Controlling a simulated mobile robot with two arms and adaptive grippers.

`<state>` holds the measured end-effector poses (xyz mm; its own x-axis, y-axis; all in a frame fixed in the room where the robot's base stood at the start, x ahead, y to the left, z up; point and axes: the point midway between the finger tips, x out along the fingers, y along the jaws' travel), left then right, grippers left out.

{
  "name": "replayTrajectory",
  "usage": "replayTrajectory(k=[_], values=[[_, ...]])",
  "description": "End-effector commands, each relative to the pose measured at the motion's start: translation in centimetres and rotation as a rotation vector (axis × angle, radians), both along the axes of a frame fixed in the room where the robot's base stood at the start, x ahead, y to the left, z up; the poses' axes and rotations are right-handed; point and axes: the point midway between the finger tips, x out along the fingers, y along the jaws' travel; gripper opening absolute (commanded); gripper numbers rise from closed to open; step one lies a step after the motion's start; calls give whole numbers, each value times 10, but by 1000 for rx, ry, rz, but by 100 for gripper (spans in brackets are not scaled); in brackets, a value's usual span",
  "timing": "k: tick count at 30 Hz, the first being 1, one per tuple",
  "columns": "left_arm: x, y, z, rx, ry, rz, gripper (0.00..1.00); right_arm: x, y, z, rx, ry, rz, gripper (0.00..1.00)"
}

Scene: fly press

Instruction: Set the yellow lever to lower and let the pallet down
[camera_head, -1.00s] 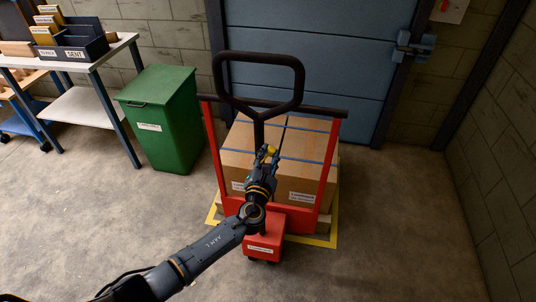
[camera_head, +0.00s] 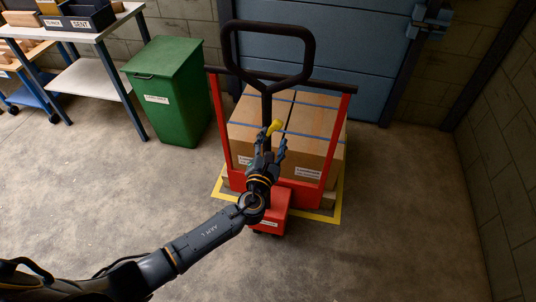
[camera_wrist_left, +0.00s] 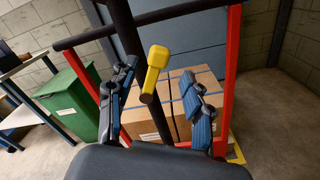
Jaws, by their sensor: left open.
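The yellow lever (camera_head: 274,127) sticks out from the black handle shaft of the red pallet truck (camera_head: 272,208). My left gripper (camera_head: 270,148) is open just in front of and below the lever's knob. In the left wrist view the lever (camera_wrist_left: 155,68) shows between the two spread fingers of the left gripper (camera_wrist_left: 158,105), and no finger appears to touch it. The pallet (camera_head: 327,200) shows only in part under strapped cardboard boxes (camera_head: 310,125), inside a yellow floor outline. Whether it is raised off the floor is hard to tell. My right gripper is not in view.
The truck's black loop handle (camera_head: 312,52) stands above the lever. A green bin (camera_head: 170,95) and a table (camera_head: 95,30) with a dark tray are at the left. A blue door (camera_head: 370,60) is behind the load. The floor at the right is clear.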

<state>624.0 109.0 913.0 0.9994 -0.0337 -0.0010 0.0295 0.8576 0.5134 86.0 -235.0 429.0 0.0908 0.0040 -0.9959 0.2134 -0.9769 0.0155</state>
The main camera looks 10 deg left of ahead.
Motion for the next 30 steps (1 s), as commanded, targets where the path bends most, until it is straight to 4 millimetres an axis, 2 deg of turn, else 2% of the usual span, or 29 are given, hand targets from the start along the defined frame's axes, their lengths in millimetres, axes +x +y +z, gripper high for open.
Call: replayTrajectory(k=[1,6,12,30], values=[[-14,0,-1,-1,3,-3,51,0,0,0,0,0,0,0],[-46,1,-1,0,3,-3,51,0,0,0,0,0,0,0],[-67,2,0,2,1,-2,51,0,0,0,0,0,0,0],[-71,2,-1,-2,3,-1,51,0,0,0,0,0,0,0]])
